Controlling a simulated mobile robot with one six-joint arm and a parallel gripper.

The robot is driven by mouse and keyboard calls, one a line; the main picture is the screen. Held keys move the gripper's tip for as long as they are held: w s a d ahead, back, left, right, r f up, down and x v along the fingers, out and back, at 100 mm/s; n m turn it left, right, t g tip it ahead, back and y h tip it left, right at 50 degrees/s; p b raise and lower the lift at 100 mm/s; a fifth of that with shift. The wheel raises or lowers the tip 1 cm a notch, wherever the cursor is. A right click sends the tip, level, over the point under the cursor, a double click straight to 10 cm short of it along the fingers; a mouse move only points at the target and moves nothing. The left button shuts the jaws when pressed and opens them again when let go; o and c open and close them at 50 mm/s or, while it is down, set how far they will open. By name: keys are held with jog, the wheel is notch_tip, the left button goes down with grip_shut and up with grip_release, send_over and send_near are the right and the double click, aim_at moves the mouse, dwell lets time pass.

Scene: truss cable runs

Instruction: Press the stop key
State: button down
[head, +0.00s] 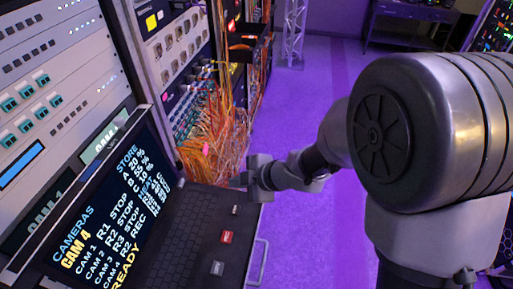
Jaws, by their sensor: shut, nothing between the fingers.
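A fold-out console keyboard (185,222) sticks out from the rack below a tilted screen (95,225). Along its right side sit a red key (227,237), a grey key (217,268) nearer me and a small pale-and-dark key (235,210) farther off. Their labels are too small to read, so I cannot tell which is the stop key. My gripper (236,182) is shut and empty at the keyboard's far right corner, beyond the three keys. I cannot tell its height above the surface. The screen reads CAM 4, STOP beside several cameras, REC in the last row, and READY.
Rack panels with switches (35,105) rise on the left. A tangle of orange cables (225,120) hangs behind the keyboard. A metal handle (258,262) runs along the drawer's right edge. Purple floor (310,110) is clear to the right; a truss (294,35) stands at the back.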

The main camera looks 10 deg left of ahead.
jog(key=shift+s+a+f, duration=0.15)
jog(key=shift+s+a, duration=0.05)
jog(key=shift+s, duration=0.3)
jog(key=b, duration=0.8)
send_over(238, 210)
notch_tip(238, 210, down, 8)
jog(key=shift+s+r, duration=0.1)
jog(key=shift+f+b, duration=0.35)
jog(key=shift+f, duration=0.15)
jog(key=shift+f, duration=0.1)
dwell(0.8)
jog(key=shift+f, duration=0.3)
